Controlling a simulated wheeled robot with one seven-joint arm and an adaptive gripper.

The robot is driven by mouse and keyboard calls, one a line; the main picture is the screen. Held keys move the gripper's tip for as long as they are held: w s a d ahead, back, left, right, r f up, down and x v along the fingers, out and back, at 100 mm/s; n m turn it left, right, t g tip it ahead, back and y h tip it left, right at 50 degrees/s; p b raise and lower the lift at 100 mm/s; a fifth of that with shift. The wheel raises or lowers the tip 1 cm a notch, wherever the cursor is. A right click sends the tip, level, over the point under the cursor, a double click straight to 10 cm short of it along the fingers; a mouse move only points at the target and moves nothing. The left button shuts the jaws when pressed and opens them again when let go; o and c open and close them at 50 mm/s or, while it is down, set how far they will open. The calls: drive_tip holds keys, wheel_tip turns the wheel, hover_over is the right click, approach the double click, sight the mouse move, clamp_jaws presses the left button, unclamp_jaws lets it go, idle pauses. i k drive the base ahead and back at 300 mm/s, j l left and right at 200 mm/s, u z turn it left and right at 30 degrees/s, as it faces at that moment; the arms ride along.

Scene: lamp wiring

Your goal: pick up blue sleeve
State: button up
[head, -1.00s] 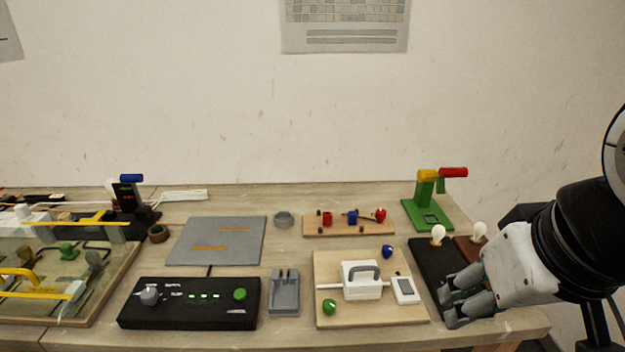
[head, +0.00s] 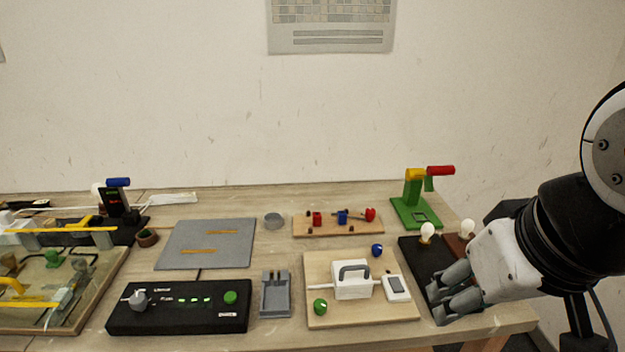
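A small blue piece (head: 342,217), which may be the blue sleeve, sits between red pieces on a narrow wooden board (head: 302,226) at the middle back of the table. Two other blue things show: a small round blue piece (head: 377,250) on the front wooden board and a blue cylinder (head: 118,182) on top of a black device at left. I cannot tell for sure which is the sleeve. My gripper (head: 436,302) is at the right, its fingers apart and empty. It is over or in front of the dark bulb board, well right of the blue pieces.
A white handled block (head: 351,279) stands on the front wooden board. A green stand (head: 413,207) with a red cylinder rises at the back right. Two bulbs (head: 428,233) stand close to my gripper. A black control box (head: 178,309) and grey plate (head: 205,243) lie left.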

sight(342, 216)
drive_tip(key=i+j+u, duration=0.1)
drive_tip(key=j, duration=0.3)
drive_tip(key=i+j+u, duration=0.15)
drive_tip(key=j, duration=0.25)
drive_tip(key=i+j+u, duration=0.1)
drive_tip(key=j, duration=0.25)
drive_tip(key=i+j+u, duration=0.1)
drive_tip(key=i+j, duration=0.15)
drive_tip(key=j, duration=0.1)
